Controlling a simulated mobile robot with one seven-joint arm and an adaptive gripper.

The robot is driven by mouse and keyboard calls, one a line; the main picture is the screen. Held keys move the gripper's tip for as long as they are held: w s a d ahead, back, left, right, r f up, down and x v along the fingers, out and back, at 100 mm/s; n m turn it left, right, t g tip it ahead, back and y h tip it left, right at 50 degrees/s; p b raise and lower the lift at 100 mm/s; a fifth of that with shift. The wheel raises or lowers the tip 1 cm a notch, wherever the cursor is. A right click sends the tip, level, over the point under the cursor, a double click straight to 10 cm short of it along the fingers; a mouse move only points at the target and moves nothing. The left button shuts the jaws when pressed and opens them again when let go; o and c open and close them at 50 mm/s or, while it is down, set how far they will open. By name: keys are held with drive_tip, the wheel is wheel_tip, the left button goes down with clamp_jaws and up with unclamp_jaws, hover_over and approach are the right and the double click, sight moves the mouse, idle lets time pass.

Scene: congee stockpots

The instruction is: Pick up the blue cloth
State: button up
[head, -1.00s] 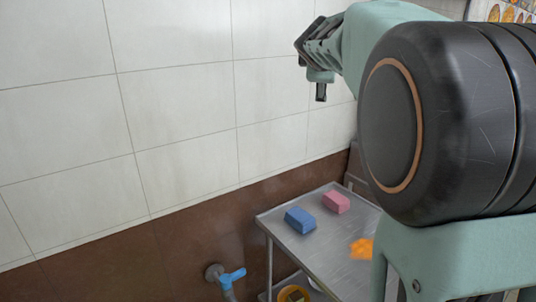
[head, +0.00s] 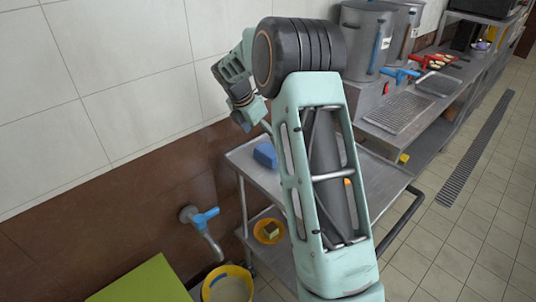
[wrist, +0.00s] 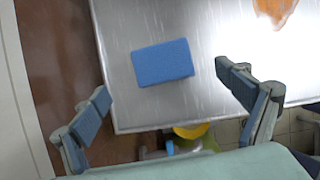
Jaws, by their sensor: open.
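The blue cloth (head: 265,154) looks like a thick folded block and lies on a steel table (head: 385,180). In the wrist view the blue cloth (wrist: 162,62) is whole and flat near the table's corner. My gripper (wrist: 165,84) is open, with one finger low left and the other right of the cloth. The cloth appears beyond the fingertips, between their lines, and untouched. In the head view my gripper (head: 250,116) is above and left of the cloth. My arm hides much of the table.
An orange item (wrist: 275,10) lies on the table beyond the cloth. A blue-handled tap (head: 205,216) is on the left wall. Yellow bowls (head: 268,230) and a yellow bucket (head: 228,284) stand lower down. Large pots (head: 368,38) stand at the back. Floor at right is clear.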

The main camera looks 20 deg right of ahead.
sight(267, 150)
drive_tip(key=shift+x, duration=1.1)
drive_tip(key=x, duration=0.4)
drive_tip(key=shift+s+a+f, duration=0.1)
drive_tip(key=shift+s+f, duration=0.05)
drive_tip(key=shift+s, duration=0.2)
drive_tip(key=shift+w+f, duration=0.15)
drive_tip(key=shift+f, duration=0.3)
drive_tip(key=shift+c, duration=0.2)
drive_tip(key=c, duration=1.2)
drive_tip(key=shift+r, duration=0.15)
